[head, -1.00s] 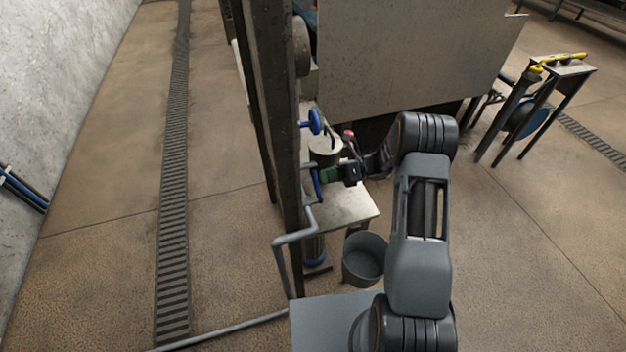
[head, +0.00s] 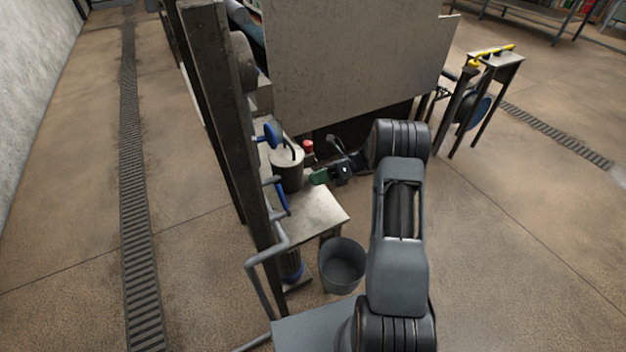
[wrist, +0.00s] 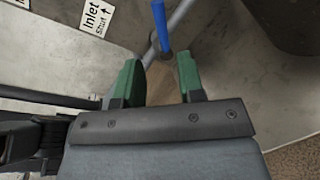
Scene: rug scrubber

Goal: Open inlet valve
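A blue valve lever (head: 281,197) sits on the grey pipe at the dark post in the head view. A blue lever (wrist: 160,25) also shows in the wrist view, ahead of my fingers, beside a sign (wrist: 97,18) reading "Inlet shut" with an arrow. My gripper (head: 319,177) is to the right of the lever, apart from it. In the wrist view my gripper (wrist: 160,75) has its two green fingers spread with nothing held between them. The lever's pivot is only partly clear.
A second blue handle (head: 271,134) is higher on the post. A grey canister (head: 287,170) stands on a small metal table (head: 325,212). A bucket (head: 342,266) is on the floor. A large metal panel (head: 350,70) rises behind. Open floor lies to the right.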

